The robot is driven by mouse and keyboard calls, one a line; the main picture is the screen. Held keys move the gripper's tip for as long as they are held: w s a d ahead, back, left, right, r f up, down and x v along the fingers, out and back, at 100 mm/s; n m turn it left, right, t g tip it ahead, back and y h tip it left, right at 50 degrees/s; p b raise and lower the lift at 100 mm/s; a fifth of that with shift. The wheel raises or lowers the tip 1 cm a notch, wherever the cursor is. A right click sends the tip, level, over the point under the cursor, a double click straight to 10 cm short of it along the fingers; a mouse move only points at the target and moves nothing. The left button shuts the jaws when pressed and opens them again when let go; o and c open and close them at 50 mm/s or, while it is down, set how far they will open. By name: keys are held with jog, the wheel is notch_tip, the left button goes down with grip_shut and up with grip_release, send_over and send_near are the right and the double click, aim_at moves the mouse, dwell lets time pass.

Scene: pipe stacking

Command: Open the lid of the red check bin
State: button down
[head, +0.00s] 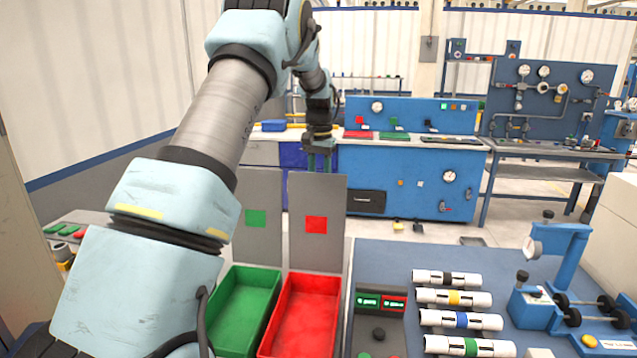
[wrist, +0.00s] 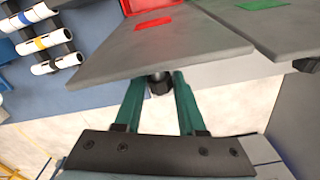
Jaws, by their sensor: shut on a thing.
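The red check bin (head: 303,318) is an open-topped red tray at the lower middle of the head view, and it looks empty. Its grey lid (head: 320,253) stands upright at the bin's back edge, with a red square facing the head camera. My gripper (head: 319,157) is at the top edge of this lid. The knob is partly hidden between the fingers.
A green bin (head: 244,309) stands just left, its lid (head: 258,258) with a green square also upright. To the right are several white pipes with coloured bands (head: 455,298), a small control box (head: 378,320) and a blue clamp fixture (head: 560,270). Blue benches stand behind.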

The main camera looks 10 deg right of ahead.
jog(key=shift+w+a+f, duration=0.1)
jog(key=shift+w+f, duration=0.05)
jog(key=shift+w, duration=0.1)
jog(key=c, duration=0.6)
grip_release()
jog(key=shift+r, duration=0.4)
notch_tip(320, 180, up, 10)
jog(key=b, duration=0.3)
